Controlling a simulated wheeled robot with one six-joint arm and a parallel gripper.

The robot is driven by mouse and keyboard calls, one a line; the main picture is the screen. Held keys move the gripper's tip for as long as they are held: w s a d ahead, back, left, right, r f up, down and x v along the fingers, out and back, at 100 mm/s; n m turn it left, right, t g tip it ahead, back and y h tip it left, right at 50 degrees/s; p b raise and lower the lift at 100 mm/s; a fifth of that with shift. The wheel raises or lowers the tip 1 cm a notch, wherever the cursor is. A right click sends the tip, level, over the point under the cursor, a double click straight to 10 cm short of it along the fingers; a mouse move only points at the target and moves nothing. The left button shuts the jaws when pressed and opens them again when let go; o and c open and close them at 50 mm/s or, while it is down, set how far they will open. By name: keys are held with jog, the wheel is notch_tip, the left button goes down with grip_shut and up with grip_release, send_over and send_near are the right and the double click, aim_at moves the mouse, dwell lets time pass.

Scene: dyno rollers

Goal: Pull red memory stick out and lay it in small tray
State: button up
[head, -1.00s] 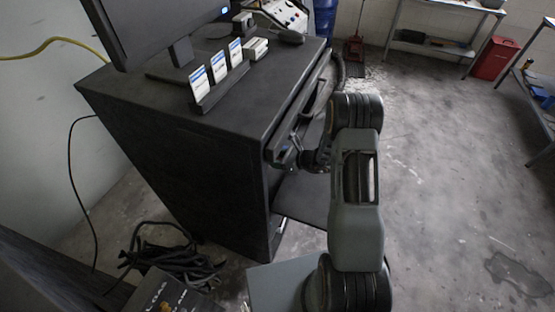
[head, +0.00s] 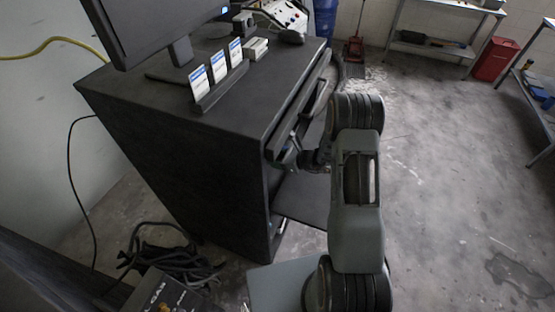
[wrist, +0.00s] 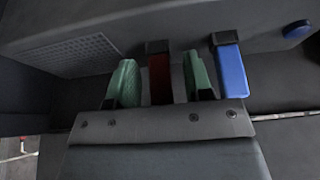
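The red memory stick (wrist: 160,80) shows in the wrist view, in a black socket on the dark panel. My gripper (wrist: 160,85) is open, with one green-padded finger on each side of the stick. A gap shows between the stick and each finger, so neither appears to touch it. The stick's near end is hidden behind the gripper's plate. In the head view my arm reaches to the front of the black cabinet (head: 180,165); the stick cannot be made out there. I cannot make out the small tray in either view.
A blue stick (wrist: 231,71) sits in another socket just right of my right finger. A blue round button (wrist: 297,29) is further right on the panel. A monitor (head: 150,25) and a card holder (head: 222,88) stand on the cabinet. Open floor lies to the right.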

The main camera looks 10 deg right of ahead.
grip_shut()
dwell(0.4)
jog(key=shift+s+d, duration=0.9)
jog(key=shift+d, duration=0.3)
jog(key=shift+s+d, duration=0.85)
jog(key=shift+d, duration=0.35)
